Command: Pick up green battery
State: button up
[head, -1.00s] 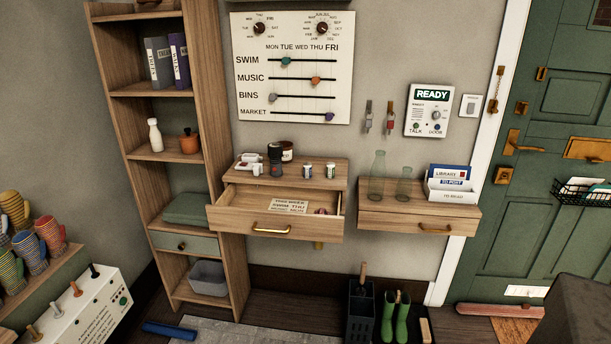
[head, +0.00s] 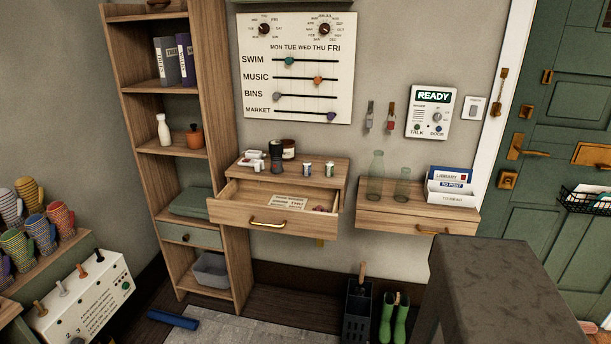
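Two small upright battery-like cylinders stand on the top of the left wooden drawer unit (head: 340,163): a left one (head: 307,169) and a right one (head: 329,169). Both look pale with darker bands. They are too small to tell surely which one is green. More small white pieces (head: 253,160) lie at the left end of that top. My gripper is not in view.
The left unit's drawer (head: 235,217) is pulled open, with a card (head: 290,201) inside. Glass vases (head: 376,178) stand on the right unit. A dark grey block (head: 500,280) fills the near lower right.

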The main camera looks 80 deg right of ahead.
aim_at(330, 164)
jog(key=u, duration=0.5)
jog(key=k, duration=2.05)
jog(key=z, duration=0.65)
